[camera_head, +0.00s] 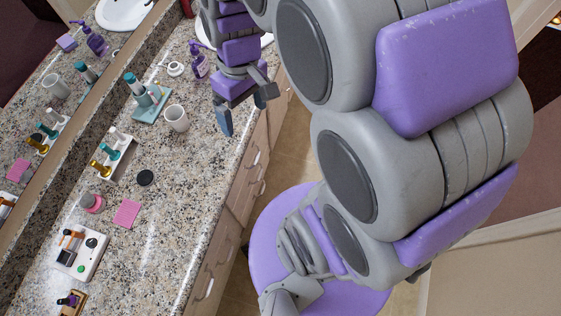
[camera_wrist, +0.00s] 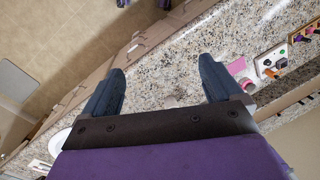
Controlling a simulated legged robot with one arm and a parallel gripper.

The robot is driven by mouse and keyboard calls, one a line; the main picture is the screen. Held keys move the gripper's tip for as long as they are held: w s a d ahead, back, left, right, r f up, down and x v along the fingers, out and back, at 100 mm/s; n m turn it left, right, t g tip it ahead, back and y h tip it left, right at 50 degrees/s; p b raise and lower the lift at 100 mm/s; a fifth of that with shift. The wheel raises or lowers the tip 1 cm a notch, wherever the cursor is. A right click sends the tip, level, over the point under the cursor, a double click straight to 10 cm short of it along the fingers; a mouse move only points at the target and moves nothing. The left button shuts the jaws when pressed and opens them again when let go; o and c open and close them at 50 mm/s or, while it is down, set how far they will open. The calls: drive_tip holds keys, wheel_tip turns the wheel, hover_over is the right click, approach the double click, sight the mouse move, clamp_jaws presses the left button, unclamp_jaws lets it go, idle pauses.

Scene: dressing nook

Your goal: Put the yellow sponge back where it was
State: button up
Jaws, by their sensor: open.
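I see no yellow sponge in either view. My gripper (camera_head: 246,108) is open and empty, above the front edge of the speckled counter (camera_head: 175,200) in the head view. My arm hides part of the counter's far end.
A white cup (camera_head: 176,118), a teal tray (camera_head: 148,106) with bottles, a white tray (camera_head: 120,160) with bottles, a black disc (camera_head: 145,177) and a white panel (camera_head: 80,252) stand on the counter. A mirror runs behind.

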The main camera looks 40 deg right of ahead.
drive_tip(key=s+m+h, duration=0.1)
drive_tip(key=s+m, duration=0.2)
drive_tip(key=s, duration=1.1)
drive_tip(key=shift+s+a+f, duration=0.25)
drive_tip(key=shift+a, duration=0.15)
